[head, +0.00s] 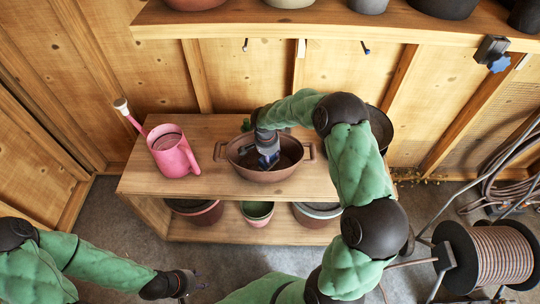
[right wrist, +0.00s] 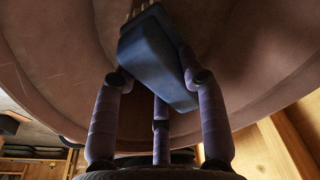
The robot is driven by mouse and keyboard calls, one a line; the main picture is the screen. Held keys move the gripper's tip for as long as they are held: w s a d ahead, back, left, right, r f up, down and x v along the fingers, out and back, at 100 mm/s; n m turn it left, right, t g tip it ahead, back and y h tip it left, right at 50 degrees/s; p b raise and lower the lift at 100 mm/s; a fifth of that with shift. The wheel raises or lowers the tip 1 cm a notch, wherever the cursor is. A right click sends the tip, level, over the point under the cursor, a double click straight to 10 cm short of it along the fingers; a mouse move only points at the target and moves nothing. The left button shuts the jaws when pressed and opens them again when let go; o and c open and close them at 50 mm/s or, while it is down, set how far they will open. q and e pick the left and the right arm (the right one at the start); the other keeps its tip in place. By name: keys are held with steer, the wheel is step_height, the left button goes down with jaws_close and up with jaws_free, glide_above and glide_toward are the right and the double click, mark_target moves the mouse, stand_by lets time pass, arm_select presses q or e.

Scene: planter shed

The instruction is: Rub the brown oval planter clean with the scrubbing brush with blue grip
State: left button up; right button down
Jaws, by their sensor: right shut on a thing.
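The brown oval planter (head: 268,175) stands on the wooden bench top, with a handle at each end. Its brown inner wall (right wrist: 70,65) fills most of the right wrist view. My right gripper (head: 267,150) reaches down into the planter and is shut on the scrubbing brush with blue grip (head: 268,162). In the right wrist view the blue grip (right wrist: 155,60) sits between the fingers, with pale bristles at its top end by the planter's surface. Whether the bristles touch it I cannot tell. My left gripper (head: 188,283) hangs low, away from the bench, and its fingers are too small to read.
A pink watering can (head: 172,154) stands left of the planter on the bench (head: 140,180). A dark round pot (head: 381,128) is at the right, partly behind my right arm. Several pots fill the lower shelf. A hose reel (head: 490,255) stands at the right on the floor.

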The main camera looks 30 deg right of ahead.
steer(key=shift+f, duration=0.65)
steer(key=shift+d, duration=0.1)
steer(key=shift+s+d+r, duration=0.1)
steer(key=shift+s+d, duration=0.4)
steer(key=shift+d, duration=0.25)
steer(key=shift+s+d+r, duration=0.1)
steer(key=shift+s+d, duration=0.35)
steer(key=shift+d, duration=0.25)
steer(key=shift+a+f, duration=0.1)
steer(key=shift+f, duration=0.15)
steer(key=shift+w+a+r, duration=0.1)
steer(key=shift+w+a, duration=0.4)
steer(key=shift+a, duration=0.25)
steer(key=shift+w+a, duration=0.45)
steer(key=shift+a, duration=0.3)
